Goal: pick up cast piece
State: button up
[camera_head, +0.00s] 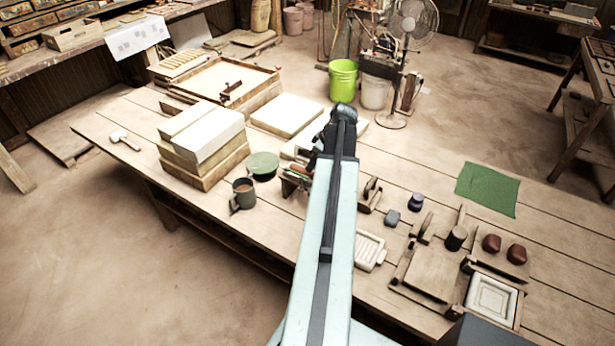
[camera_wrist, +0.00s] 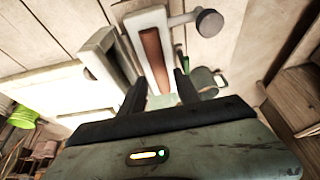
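Which thing is the cast piece I cannot tell for sure. A pale framed tile (camera_head: 492,298) lies in a wooden frame at the front right of the table. A pale ribbed piece (camera_head: 370,250) lies just right of my arm. My gripper (camera_wrist: 160,92) is open, with its two dark fingers apart. In the wrist view, a pale block with a brown strip (camera_wrist: 153,58) lies beyond the fingertips, with a grey slotted block (camera_wrist: 102,55) to its left. I see nothing held between the fingers. In the head view my arm hides what is under the gripper.
A stack of slabs (camera_head: 203,145), a green bowl (camera_head: 263,165) and a mug (camera_head: 243,194) stand left of my arm. A wooden press board (camera_head: 432,275), red-brown lumps (camera_head: 491,243) and a green cloth (camera_head: 487,189) lie to the right. Table planks between them are bare.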

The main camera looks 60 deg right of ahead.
jog(key=b+x, duration=0.4)
jog(key=x, duration=0.1)
jog(key=shift+d+f+b, duration=0.15)
jog(key=shift+b, duration=0.15)
jog(key=shift+r, duration=0.2)
grip_shut()
jog(key=shift+r+p, duration=0.1)
jog(key=shift+p, duration=0.2)
